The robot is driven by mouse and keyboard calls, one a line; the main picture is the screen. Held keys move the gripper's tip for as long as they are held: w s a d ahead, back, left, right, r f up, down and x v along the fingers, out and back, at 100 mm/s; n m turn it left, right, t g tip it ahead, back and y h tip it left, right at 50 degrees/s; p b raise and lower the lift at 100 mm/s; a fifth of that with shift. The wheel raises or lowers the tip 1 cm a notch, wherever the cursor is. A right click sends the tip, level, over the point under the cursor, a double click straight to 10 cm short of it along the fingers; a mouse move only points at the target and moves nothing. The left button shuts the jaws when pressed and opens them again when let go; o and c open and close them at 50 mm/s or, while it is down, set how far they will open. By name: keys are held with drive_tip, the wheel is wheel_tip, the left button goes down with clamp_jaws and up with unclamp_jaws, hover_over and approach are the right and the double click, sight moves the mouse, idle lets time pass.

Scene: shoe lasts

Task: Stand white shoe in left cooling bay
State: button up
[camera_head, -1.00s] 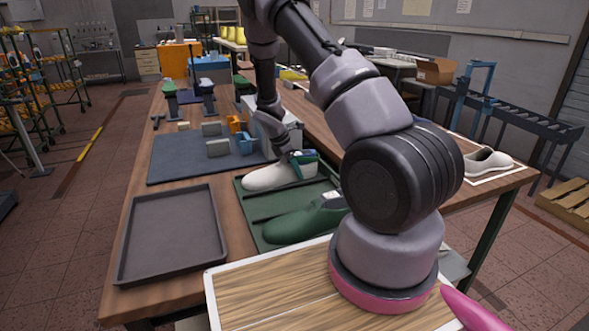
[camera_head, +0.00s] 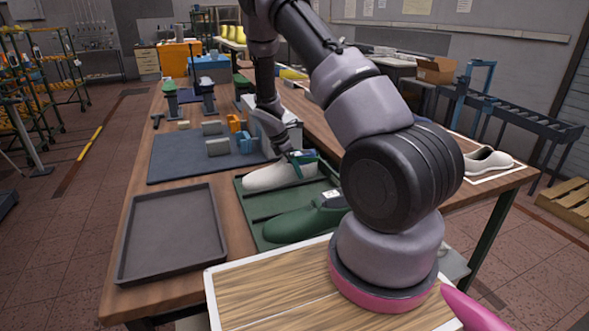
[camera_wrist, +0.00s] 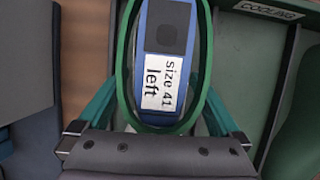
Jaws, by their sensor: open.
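The white shoe (camera_head: 270,178) rests sole-down, toe to the left, in the far lane of the green cooling tray (camera_head: 247,222) in the head view. In the wrist view a blue last top (camera_wrist: 166,25) with a "size 41 left" label sits inside a dark green oval rim. My gripper (camera_head: 305,162) is at the shoe's heel end, its teal fingers open on both sides of the last top. They also show in the wrist view (camera_wrist: 160,95). I cannot tell whether they touch it. The "COOLING" sign (camera_wrist: 268,10) is at the upper right there.
A green shoe (camera_head: 300,222) lies in the nearer lane. An empty dark tray (camera_head: 172,235) is at front left. A blue-grey mat (camera_head: 180,160) with small blocks lies behind. Another white shoe (camera_head: 487,160) stands at the far right. My arm hides part of the table.

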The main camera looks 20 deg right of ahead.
drive_tip(key=v, duration=1)
drive_tip(key=shift+r, duration=0.1)
drive_tip(key=shift+r, duration=0.2)
drive_tip(key=s+a+r+m+t+y, duration=0.15)
drive_tip(key=s+r+m, duration=0.4)
drive_tip(key=r, duration=0.55)
drive_tip(key=s+r+m+t+y, duration=0.15)
drive_tip(key=s+r+m, duration=0.4)
drive_tip(key=r, duration=0.55)
drive_tip(key=s+a+r+m+t+y, duration=0.1)
drive_tip(key=s+a+r+m+t, duration=0.1)
drive_tip(key=s+r+m, duration=0.3)
drive_tip(key=s+a+r+m+t+y, duration=0.2)
drive_tip(key=s+r+m, duration=0.3)
drive_tip(key=s, duration=0.8)
drive_tip(key=shift+s+r+m, duration=0.15)
drive_tip(key=shift+s+m, duration=0.1)
drive_tip(key=shift+m, duration=0.45)
drive_tip(key=shift+a, duration=0.15)
